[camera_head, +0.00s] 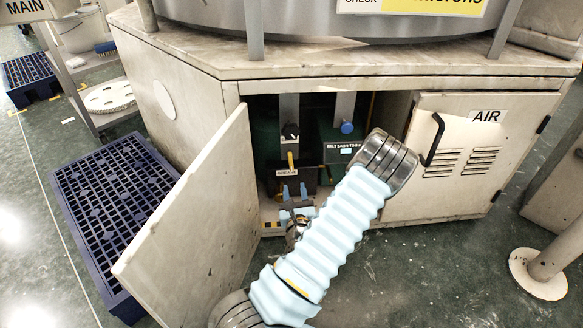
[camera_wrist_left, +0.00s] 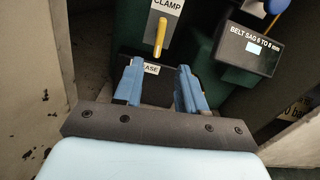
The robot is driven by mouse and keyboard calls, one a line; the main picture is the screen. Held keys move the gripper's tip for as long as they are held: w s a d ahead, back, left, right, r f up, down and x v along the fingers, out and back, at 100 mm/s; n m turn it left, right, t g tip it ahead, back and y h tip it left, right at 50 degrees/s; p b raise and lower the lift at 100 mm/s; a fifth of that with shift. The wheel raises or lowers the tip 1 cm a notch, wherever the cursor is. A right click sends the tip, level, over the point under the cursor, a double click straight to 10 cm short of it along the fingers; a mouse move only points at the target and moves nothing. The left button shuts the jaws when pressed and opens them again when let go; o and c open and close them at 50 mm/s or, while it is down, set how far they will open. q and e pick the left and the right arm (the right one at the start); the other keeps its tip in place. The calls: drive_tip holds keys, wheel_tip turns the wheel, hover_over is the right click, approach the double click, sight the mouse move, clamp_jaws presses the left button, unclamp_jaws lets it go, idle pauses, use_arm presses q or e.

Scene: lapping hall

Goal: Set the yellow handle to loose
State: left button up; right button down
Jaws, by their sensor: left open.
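The yellow handle (camera_wrist_left: 160,36) stands roughly upright inside the open cabinet, between a label reading CLAMP (camera_wrist_left: 167,5) above and a partly covered label ending in EASE (camera_wrist_left: 151,69) below. It shows small in the head view (camera_head: 291,161). My left gripper (camera_wrist_left: 160,68) is open, with its two blue fingers apart and nothing between them but the lower label. The fingertips are just below the handle's lower end in the wrist view. In the head view the left gripper (camera_head: 294,191) is at the cabinet opening. My right gripper is not in view.
The left cabinet door (camera_head: 195,225) swings open toward me, left of my arm. The right door, marked AIR (camera_head: 480,165), has a black handle (camera_head: 433,140).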

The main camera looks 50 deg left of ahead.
sight(291, 164)
use_arm(q)
drive_tip(key=b+x, duration=0.1)
drive_tip(key=x, duration=1)
drive_tip(key=shift+w+a+b, duration=0.2)
drive_tip(key=shift+a+b, duration=0.1)
clamp_jaws()
drive_tip(key=shift+r+m+p, duration=0.2)
drive_tip(key=shift+m+p, duration=0.3)
drive_tip(key=shift+p, duration=0.6)
drive_tip(key=shift+f, duration=0.25)
